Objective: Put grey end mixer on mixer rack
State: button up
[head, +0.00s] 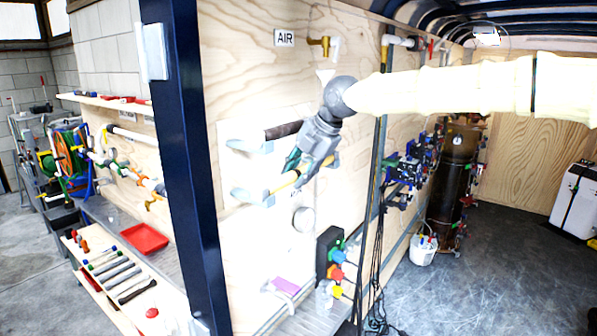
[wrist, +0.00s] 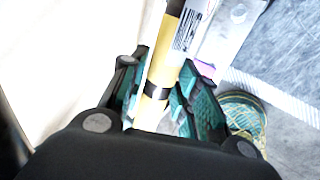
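A yellow stick with a black band and a white label, which looks like the mixer (wrist: 166,50), runs between my gripper's fingers in the wrist view. In the head view the mixer (head: 287,183) slants from the lower wall holder up to the right. My gripper (head: 312,165) is at the plywood wall with its teal pads close on both sides of the stick. The mixer rack appears as two grey-white wall holders, an upper holder (head: 245,146) and a lower holder (head: 242,196). The mixer's left end is at the lower holder; I cannot tell whether it rests in it.
A dark stick (head: 284,130) lies at the upper holder, just above. A black box with coloured knobs (head: 328,254) and hanging cables (head: 376,230) are below and right. A blue post (head: 186,150) stands left. The grey floor at right is mostly clear.

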aim_at(299, 170)
jog(key=shift+o, duration=0.8)
jog(key=shift+s+r, duration=0.1)
jog(key=shift+r, duration=0.1)
jog(key=shift+d+r, duration=0.15)
jog(key=b+v, duration=0.2)
jog(key=v, duration=0.2)
jog(key=s+d+b, duration=0.5)
jog(key=s+d, duration=0.2)
jog(key=d, duration=0.3)
jog(key=shift+s+r, duration=0.15)
jog(key=shift+r, duration=0.1)
jog(key=shift+f, duration=0.1)
